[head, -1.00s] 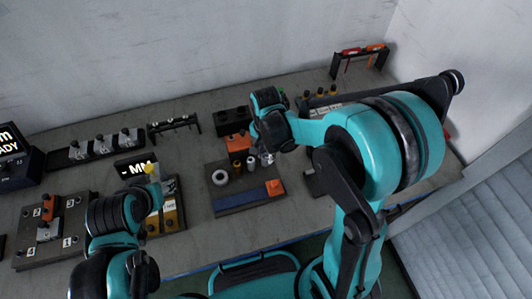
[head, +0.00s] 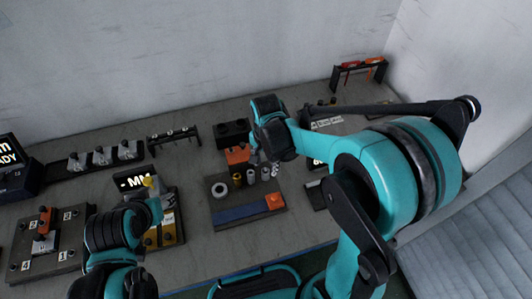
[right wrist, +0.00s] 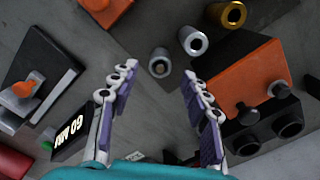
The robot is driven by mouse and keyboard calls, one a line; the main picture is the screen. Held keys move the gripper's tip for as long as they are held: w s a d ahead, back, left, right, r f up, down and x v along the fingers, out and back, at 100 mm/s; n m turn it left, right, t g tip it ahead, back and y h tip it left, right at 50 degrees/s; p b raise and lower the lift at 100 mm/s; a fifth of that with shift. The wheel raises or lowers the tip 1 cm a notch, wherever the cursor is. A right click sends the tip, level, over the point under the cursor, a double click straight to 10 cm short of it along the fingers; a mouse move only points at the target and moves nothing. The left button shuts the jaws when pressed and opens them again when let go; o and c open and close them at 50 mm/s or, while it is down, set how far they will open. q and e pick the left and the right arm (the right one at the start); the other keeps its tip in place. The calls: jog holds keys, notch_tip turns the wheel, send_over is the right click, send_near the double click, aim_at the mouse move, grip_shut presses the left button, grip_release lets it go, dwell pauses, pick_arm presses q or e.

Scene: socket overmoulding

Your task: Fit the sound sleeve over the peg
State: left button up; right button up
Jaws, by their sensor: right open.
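Several short upright cylinders stand in a row on a dark board (head: 240,213): a brass one (head: 237,179), then grey ones (head: 251,177). The right wrist view shows a brass one (right wrist: 233,14), a grey one with a bright rim (right wrist: 193,41) and a darker grey one (right wrist: 160,62). I cannot tell which is the sound sleeve or the peg. My right gripper (head: 254,156) is over the row's back side. Its fingers (right wrist: 160,95) are apart and empty, with the darker grey cylinder beyond their tips. My left gripper (head: 152,192) is by the MM display, its jaws unclear.
An orange block (right wrist: 243,72) with black knobs is close to the right finger. A display (right wrist: 70,132) lies left. A black rack (head: 174,134) stands behind.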

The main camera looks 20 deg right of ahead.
notch_tip(320, 180, up, 10)
jog(key=shift+f, duration=0.2)
jog(key=shift+s, duration=0.1)
dwell(0.4)
jog(key=s+d+r+n+t, duration=0.1)
jog(key=s+d+n+t, duration=0.3)
jog(key=s+n+t, duration=0.3)
jog(key=shift+s+d+r+n, duration=0.15)
jog(key=shift+s+d+n, duration=0.05)
jog(key=shift+s+n, duration=1.4)
jog(key=shift+s, duration=0.1)
